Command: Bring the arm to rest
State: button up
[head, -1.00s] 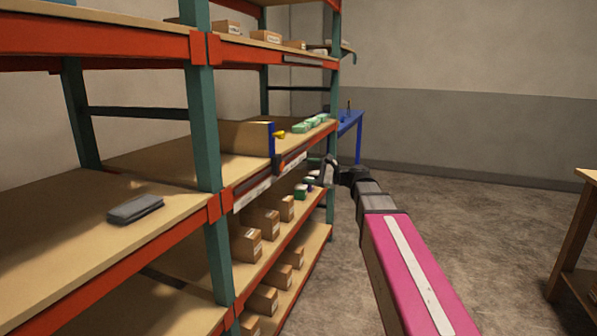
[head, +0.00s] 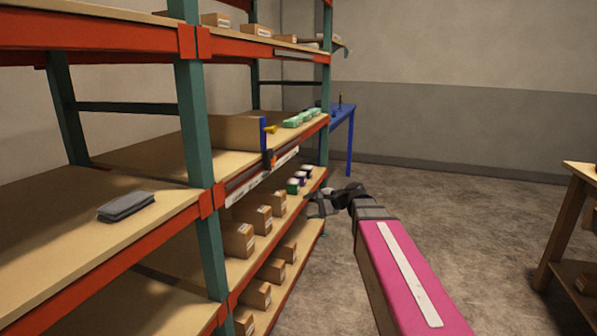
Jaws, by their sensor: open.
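My arm, with a pink link, reaches forward from the lower right in the head view. My gripper (head: 318,204) is at its end, open, with nothing seen between its fingers. It is in front of the right end of the shelf rack, over the floor as seen here, near the level of the shelf with the small boxes. I cannot tell whether it is clear of the shelf edge, but I see no contact.
The rack's orange beam (head: 105,254) and green post (head: 196,135) stand on the left. Cardboard boxes (head: 238,240) fill lower shelves. A grey folded cloth-like item (head: 126,206) lies on the left shelf. A blue table (head: 342,118) is behind; a wooden table (head: 568,215) is right. Open floor (head: 450,210) lies between.

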jog(key=s+d+f+n+g+h, duration=0.1)
jog(key=s+d+f+n+h, duration=0.1)
jog(key=f, duration=0.6)
jog(key=s+d+f+n+g+h, duration=0.1)
jog(key=s+d+f+n+h, duration=0.1)
jog(key=s+d+f+h, duration=0.2)
jog(key=s+f, duration=0.3)
jog(key=f, duration=0.2)
jog(key=shift+s+d+n+g+h, duration=0.15)
jog(key=shift+s+n+g+h, duration=0.15)
jog(key=shift+n+h, duration=0.1)
jog(key=s+d+f+n+h, duration=0.1)
jog(key=s+d+f, duration=0.1)
jog(key=s+d+f+n+g+h, duration=0.1)
jog(key=s+d+f+h, duration=0.1)
jog(key=s+d+f, duration=0.1)
jog(key=s+d+f+n+h, duration=0.2)
jog(key=shift+s+d+f+g, duration=0.15)
jog(key=shift+f+g, duration=0.25)
jog(key=c, duration=0.4)
jog(key=shift+c, duration=0.7)
jog(key=n+t+y, duration=0.6)
jog(key=n+y, duration=0.1)
jog(key=y, duration=1)
send_near(275, 163)
jog(key=x, duration=0.9)
jog(key=shift+d, duration=0.15)
